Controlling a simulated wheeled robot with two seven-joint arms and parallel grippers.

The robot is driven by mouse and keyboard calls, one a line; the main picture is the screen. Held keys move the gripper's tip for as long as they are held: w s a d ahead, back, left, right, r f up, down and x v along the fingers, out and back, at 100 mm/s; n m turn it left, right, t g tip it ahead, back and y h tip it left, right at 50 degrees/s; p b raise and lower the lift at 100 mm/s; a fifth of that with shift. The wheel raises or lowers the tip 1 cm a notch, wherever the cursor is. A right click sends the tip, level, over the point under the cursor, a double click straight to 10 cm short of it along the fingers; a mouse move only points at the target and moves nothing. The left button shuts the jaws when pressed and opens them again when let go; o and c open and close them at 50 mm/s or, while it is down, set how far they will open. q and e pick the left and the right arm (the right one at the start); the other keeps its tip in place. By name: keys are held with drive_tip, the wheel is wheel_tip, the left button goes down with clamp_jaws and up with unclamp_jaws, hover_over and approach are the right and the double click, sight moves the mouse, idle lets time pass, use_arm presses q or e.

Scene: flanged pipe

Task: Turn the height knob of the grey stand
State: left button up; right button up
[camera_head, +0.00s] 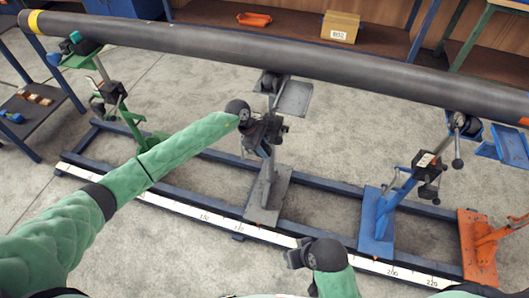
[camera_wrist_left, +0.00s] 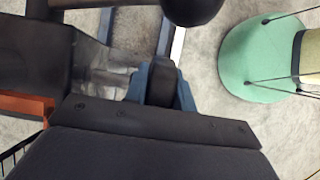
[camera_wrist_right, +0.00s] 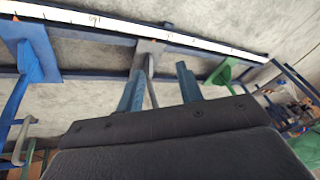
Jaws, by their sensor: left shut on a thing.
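The grey stand (camera_head: 268,198) stands in the middle of the floor rail, under the long dark pipe (camera_head: 220,55). My left gripper (camera_head: 256,135) is at the dark clamp on the grey stand's column; the arm hides part of it. In the left wrist view, the blue fingers of my left gripper (camera_wrist_left: 163,90) are shut on the dark height knob (camera_wrist_left: 163,72), one finger on each side. My right gripper (camera_wrist_right: 160,85) is open and empty, with its two blue fingers apart. In the head view, the right wrist shows low in the middle, away from the stands.
A green stand (camera_head: 128,122) is to the left, a blue stand (camera_head: 376,222) and an orange stand (camera_head: 478,245) to the right. A white scale strip (camera_head: 200,215) runs along the rail. A cardboard box (camera_head: 340,27) and an orange tray (camera_head: 254,19) sit on a shelf behind.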

use_arm(q)
drive_tip(key=shift+a+f+h+b, duration=0.15)
drive_tip(key=shift+h+b, duration=0.25)
drive_tip(key=shift+b, duration=0.6)
drive_tip(key=shift+w+g+h+b, duration=0.1)
drive_tip(key=shift+g+h+b, duration=0.3)
drive_tip(key=shift+b, duration=0.75)
drive_tip(key=h+b, duration=0.2)
drive_tip(key=b, duration=0.2)
drive_tip(key=shift+a+b, duration=0.1)
drive_tip(key=shift+b, duration=0.25)
drive_tip(key=shift+a+g+h+b, duration=0.1)
drive_tip(key=shift+g+h+b, duration=0.55)
drive_tip(key=shift+b, duration=0.9)
drive_tip(key=shift+h, duration=0.25)
use_arm(e)
drive_tip(key=a+f+t, duration=0.2)
drive_tip(key=f, duration=1.5)
drive_tip(key=a+f+t+y, duration=0.1)
drive_tip(key=f, duration=1.7)
drive_tip(key=shift+w+a+f+m+t, duration=0.35)
drive_tip(key=shift+w+m+t, duration=0.05)
use_arm(q)
drive_tip(key=shift+r, duration=0.25)
use_arm(e)
drive_tip(key=shift+f, duration=0.1)
use_arm(q)
drive_tip(key=o, duration=1)
drive_tip(key=shift+a, duration=0.1)
